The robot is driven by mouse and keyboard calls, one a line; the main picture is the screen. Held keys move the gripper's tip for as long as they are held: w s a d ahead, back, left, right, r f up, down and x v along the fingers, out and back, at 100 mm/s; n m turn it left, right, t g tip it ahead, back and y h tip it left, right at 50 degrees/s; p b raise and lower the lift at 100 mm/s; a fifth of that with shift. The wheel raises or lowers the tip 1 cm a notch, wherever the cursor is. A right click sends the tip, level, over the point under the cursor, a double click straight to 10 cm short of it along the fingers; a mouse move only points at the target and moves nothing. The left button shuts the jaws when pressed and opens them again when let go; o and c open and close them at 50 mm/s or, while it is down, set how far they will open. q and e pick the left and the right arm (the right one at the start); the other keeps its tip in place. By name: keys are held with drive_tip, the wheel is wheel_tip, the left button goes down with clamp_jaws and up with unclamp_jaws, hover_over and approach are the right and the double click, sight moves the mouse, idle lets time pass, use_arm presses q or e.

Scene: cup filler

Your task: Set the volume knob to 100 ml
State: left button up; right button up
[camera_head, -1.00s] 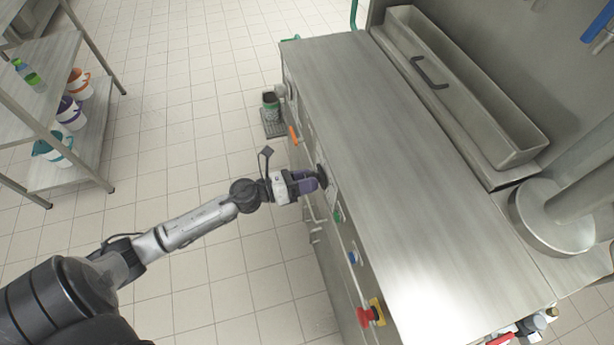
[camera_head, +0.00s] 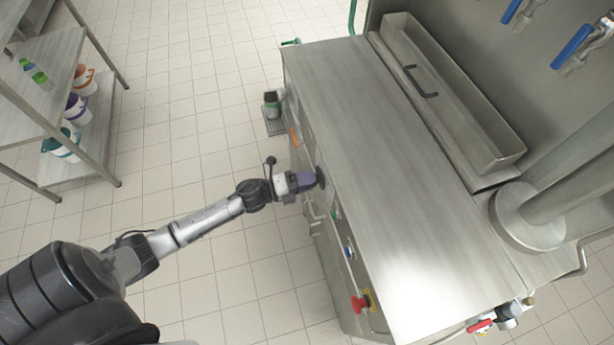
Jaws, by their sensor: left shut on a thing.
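The filling machine's broad steel top (camera_head: 390,180) runs diagonally through the middle of the view. The dark volume knob (camera_head: 320,177) sticks out from its left front face. My left gripper (camera_head: 309,180) is at that face and shut on the knob, with its fingers hiding part of it. The knob's scale and its setting cannot be read from here. My right gripper does not show.
A red emergency button (camera_head: 358,304) on yellow and a blue button (camera_head: 348,254) sit lower on the front face. A cup (camera_head: 271,103) stands on a drip tray (camera_head: 275,127). A shelf (camera_head: 95,145) with pitchers is at the left. Floor between is clear.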

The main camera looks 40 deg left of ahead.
use_arm(q)
drive_tip(key=shift+n+p, duration=0.35)
drive_tip(key=shift+n, duration=0.65)
drive_tip(key=o, duration=0.9)
drive_tip(key=v, duration=1.4)
drive_tip(key=shift+w+p, duration=0.1)
drive_tip(key=shift+p, duration=0.2)
